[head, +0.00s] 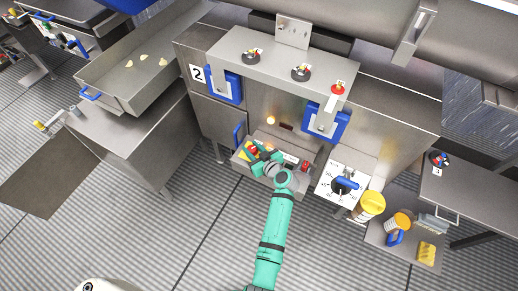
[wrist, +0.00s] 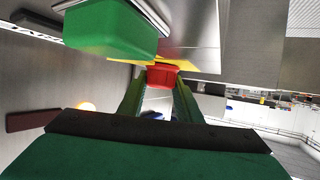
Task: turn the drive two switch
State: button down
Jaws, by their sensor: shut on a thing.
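A red switch handle (wrist: 162,76) stands in front of a yellow plate (wrist: 180,64) in the wrist view. My gripper (wrist: 160,88) has one finger on each side of this handle and is shut on it. In the head view my gripper (head: 256,157) reaches the left end of a low grey control box (head: 292,184), where a yellow and red patch (head: 246,151) shows, partly hidden by the gripper. No label naming the switch is readable. I cannot tell the handle's exact angle.
A large green block-shaped part (wrist: 110,28) is close at the upper left of the wrist view. A red button (head: 305,166) is at the box's right end. A white dial panel (head: 345,184) stands to the right, with a yellow-lidded tub (head: 372,203) beside it. Open floor lies left.

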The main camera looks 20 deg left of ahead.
dwell(0.4)
jog(key=c, duration=1.3)
grip_release()
jog(key=v, duration=1)
jog(key=shift+s+d+r, duration=0.2)
jog(key=shift+d, duration=0.1)
